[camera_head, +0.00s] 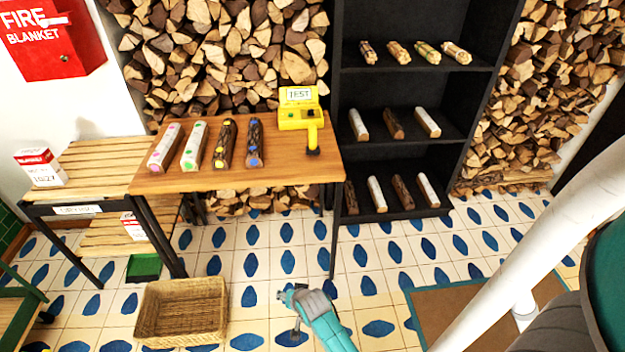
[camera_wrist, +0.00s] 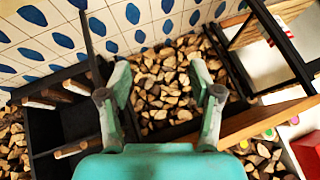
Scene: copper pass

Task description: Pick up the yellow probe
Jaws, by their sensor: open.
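The yellow probe (camera_head: 312,128) is a handle with a dark tip at the front of a yellow tester (camera_head: 297,97) labelled TEST. They are at the right end of the wooden table (camera_head: 290,175). I cannot tell whether the probe is docked on the tester or only rests against it. My gripper (camera_head: 290,300) is low in front of the table, over the tiled floor, well apart from the probe. In the wrist view my gripper (camera_wrist: 160,75) has its two fingers spread, with nothing between them. I cannot make out the probe in that view.
Several logs with coloured dots (camera_head: 226,143) lie on the table, left of the tester. A black shelf (camera_head: 405,90) with logs stands right of the table. A wicker basket (camera_head: 182,312) is on the floor, left of my gripper. A slatted rack (camera_head: 95,165) stands at left.

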